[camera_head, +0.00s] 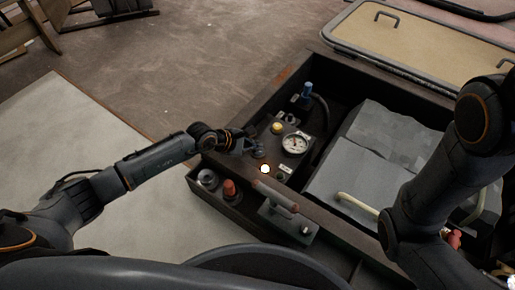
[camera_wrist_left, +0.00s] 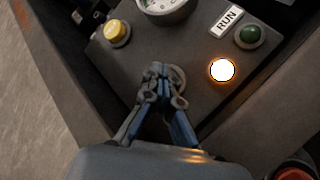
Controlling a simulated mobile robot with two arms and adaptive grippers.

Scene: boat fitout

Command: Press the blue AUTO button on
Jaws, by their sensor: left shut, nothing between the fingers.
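A dark control panel (camera_head: 270,186) sits inside the open box, with a yellow button (camera_head: 277,128), a round gauge (camera_head: 294,144), a lit white lamp (camera_head: 265,169) and a green button (camera_wrist_left: 250,35) beside a RUN label (camera_wrist_left: 227,19). My left gripper (camera_wrist_left: 160,73) is shut and empty, its fingertips at a round fitting on the panel, between the yellow button and the lamp. The fingers cover most of this fitting, so its blue colour and AUTO label cannot be read. I cannot tell whether they touch it. My right arm crosses the right side; its gripper is out of view.
A red-topped part (camera_head: 229,188) and a grey cylinder (camera_head: 207,179) stand in the side tray. A handle (camera_head: 277,197) rises in front of the panel. Grey slabs (camera_head: 380,150) fill the box to the right. A blue-topped fitting (camera_head: 307,90) stands behind.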

